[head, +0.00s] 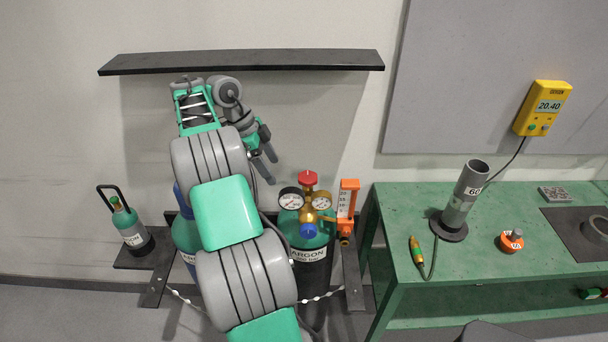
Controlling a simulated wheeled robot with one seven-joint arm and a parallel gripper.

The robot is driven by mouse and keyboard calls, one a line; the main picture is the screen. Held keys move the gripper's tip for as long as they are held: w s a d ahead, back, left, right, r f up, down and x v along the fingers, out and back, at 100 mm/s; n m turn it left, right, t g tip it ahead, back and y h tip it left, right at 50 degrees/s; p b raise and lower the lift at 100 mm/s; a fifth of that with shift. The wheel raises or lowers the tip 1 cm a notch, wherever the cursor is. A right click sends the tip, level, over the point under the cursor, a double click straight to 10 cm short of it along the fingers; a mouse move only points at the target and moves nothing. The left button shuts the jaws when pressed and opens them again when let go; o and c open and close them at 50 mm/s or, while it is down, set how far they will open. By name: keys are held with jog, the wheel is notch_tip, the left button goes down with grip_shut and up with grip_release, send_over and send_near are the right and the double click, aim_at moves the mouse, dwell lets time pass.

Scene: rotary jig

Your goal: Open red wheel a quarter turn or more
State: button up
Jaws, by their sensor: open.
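The red wheel (308,178) sits on top of the brass regulator (309,200) on the argon cylinder (310,256). A blue knob (308,231) is at the front of the regulator, with a round gauge on each side. My gripper (268,170) is open and empty, to the left of the red wheel and apart from it, with its fingers pointing down and right. My arm rises in front of the rack and hides part of the left cylinder. How far the wheel is turned cannot be told.
An orange flowmeter (347,206) stands close right of the regulator. A black shelf (240,62) is on the wall above my gripper. A small green bottle (128,223) stands at left. The green table (400,215) at right holds a grey tube (465,196) and an orange puck (511,241).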

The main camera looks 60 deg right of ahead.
aim_at(307, 176)
jog(key=s+d, duration=0.1)
jog(key=s, duration=0.1)
jog(key=s+d, duration=0.1)
jog(key=s, duration=0.2)
jog(key=s+d, duration=0.2)
jog(key=shift+s+b, duration=0.4)
jog(key=shift+b+x, duration=0.4)
jog(key=shift+x, duration=0.45)
jog(key=shift+s+f, duration=0.1)
jog(key=shift+f, duration=0.45)
jog(key=shift+f, duration=0.1)
jog(key=c, duration=1.4)
